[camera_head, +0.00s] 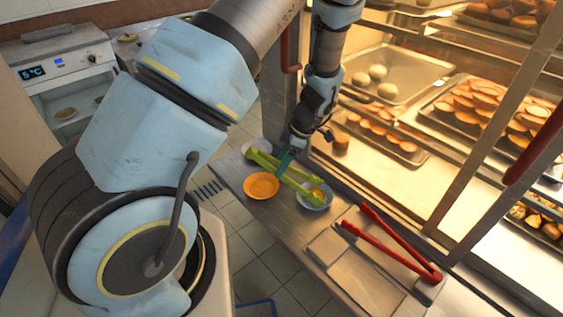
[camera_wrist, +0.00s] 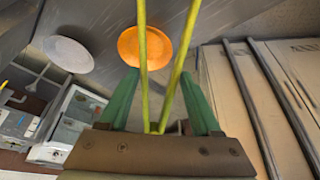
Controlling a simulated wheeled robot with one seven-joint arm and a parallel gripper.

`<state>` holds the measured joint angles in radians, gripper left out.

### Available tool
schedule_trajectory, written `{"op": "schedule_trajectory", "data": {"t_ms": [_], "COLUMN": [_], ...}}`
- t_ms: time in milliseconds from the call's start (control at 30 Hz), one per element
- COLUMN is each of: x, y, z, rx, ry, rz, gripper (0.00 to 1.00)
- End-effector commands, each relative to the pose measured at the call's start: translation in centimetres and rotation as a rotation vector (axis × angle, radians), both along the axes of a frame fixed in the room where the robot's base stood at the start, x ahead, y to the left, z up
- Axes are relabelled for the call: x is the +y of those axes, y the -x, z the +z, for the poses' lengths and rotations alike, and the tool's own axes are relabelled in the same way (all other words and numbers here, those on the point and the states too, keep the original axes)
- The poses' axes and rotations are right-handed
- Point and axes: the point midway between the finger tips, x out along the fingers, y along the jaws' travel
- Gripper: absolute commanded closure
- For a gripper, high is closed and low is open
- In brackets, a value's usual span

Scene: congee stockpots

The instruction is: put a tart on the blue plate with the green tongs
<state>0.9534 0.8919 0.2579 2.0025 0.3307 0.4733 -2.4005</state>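My gripper (camera_head: 289,158) is shut on the green tongs (camera_head: 264,161), low over the counter. In the wrist view the two teal fingers of my gripper (camera_wrist: 160,85) press the tongs' yellow-green arms (camera_wrist: 144,80) from both sides; the arms spread apart toward the top edge. The blue plate (camera_head: 306,203) lies under the tongs' right-hand end in the head view. A small orange-yellow piece, likely a tart (camera_head: 318,193), shows at that end, over the plate; I cannot tell whether it rests on the plate or is held. The blue plate is not seen in the wrist view.
An orange plate (camera_head: 261,186) and a white plate (camera_head: 259,145) stand on the counter left of the blue plate. Red tongs (camera_head: 395,245) lie on trays (camera_head: 365,275) at the right. The lit display case (camera_head: 445,190) with filled trays borders the counter.

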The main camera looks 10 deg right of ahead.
Motion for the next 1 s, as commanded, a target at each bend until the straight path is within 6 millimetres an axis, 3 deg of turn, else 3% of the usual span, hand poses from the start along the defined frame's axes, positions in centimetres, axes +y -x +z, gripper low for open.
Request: {"op": "schedule_trajectory", "data": {"t_ms": [533,1000], "x": [0.0,0.0], "y": [0.0,0.0], "z": [0.3,6.9], "rx": [-0.001,-0.001], "ry": [0.0,0.001], "rz": [0.0,0.001], "gripper": [0.38,0.38]}}
